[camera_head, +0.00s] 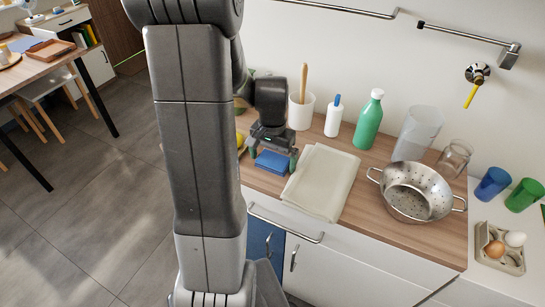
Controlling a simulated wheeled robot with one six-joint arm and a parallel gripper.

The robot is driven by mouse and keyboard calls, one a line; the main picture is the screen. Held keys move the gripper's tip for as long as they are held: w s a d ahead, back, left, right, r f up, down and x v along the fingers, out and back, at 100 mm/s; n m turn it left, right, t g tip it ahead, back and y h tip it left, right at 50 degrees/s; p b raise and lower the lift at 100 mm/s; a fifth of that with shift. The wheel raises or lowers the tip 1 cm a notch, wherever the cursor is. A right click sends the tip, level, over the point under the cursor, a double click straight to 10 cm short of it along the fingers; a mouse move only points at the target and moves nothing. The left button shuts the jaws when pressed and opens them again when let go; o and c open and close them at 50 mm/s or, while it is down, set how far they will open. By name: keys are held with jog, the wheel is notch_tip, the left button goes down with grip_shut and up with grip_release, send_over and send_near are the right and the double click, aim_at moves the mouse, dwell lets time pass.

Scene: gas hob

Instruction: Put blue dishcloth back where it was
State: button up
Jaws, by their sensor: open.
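A small folded blue cloth (272,162), which looks like the blue dishcloth, lies on the wooden worktop (350,228) near its front edge. My gripper (274,158) is directly over it, pointing down, with its fingers apart on either side of the cloth. I cannot tell whether the fingers touch it. My gripper partly hides the cloth's far side.
A folded cream cloth (322,181) lies just right of the blue one. Behind stand a utensil pot (301,113), a white bottle (333,120) and a green bottle (369,122). A steel colander (415,192) stands at right. A blue surface (262,238) shows below the worktop.

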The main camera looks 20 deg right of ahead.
aim_at(272, 160)
notch_tip(272, 160, up, 12)
dwell(0.4)
